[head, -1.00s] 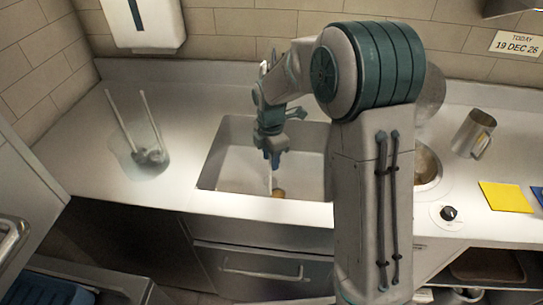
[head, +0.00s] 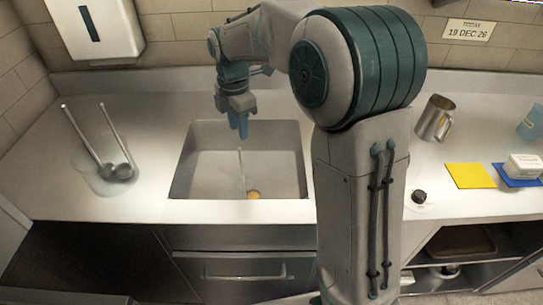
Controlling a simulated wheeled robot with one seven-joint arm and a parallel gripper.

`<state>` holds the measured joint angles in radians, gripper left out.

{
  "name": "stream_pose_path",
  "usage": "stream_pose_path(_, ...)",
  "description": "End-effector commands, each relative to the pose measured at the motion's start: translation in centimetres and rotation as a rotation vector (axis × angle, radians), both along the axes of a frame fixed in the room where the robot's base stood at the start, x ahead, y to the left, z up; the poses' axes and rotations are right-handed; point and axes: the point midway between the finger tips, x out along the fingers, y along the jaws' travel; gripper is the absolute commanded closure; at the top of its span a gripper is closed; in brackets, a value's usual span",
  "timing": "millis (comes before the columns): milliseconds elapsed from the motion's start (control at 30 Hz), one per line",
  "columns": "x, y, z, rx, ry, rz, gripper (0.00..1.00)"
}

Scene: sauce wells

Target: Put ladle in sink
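A ladle lies in the sink (head: 180,185). Its thin handle (head: 241,172) leans toward the back and its orange-yellow bowl end (head: 253,194) is near the front wall. My gripper (head: 238,123) is above the sink's back edge, apart from the ladle. Its two blue fingers point down, look slightly parted and hold nothing that I can see. Two more ladles (head: 122,171) stand tilted on the left counter in what looks like a clear, shallow holder (head: 93,184).
A metal pitcher (head: 434,118), a yellow cloth (head: 470,176) and a white block on a blue cloth (head: 522,167) are on the right counter. A knob (head: 418,196) is at the front. My arm hides the counter right of the sink. The counter left of the sink is partly clear.

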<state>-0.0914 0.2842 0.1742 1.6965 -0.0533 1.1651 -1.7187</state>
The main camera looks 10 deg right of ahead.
Motion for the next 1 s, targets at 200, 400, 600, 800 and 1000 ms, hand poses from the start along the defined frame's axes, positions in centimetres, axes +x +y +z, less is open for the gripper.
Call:
stream_pose_path(200,-2.6,-1.7,1.3,-0.003,-0.034,-0.219,0.66)
stream_pose_path(400,-8.5,-5.1,2.7,0.020,-0.102,-0.713,0.66)
stream_pose_path(600,-14.8,-8.1,2.6,0.090,-0.155,-1.234,0.66)
stream_pose_path(800,-20.3,-10.0,1.3,0.187,-0.175,-1.694,0.66)
stream_pose_path(1000,-23.1,-10.7,0.0,0.250,-0.171,-1.944,0.66)
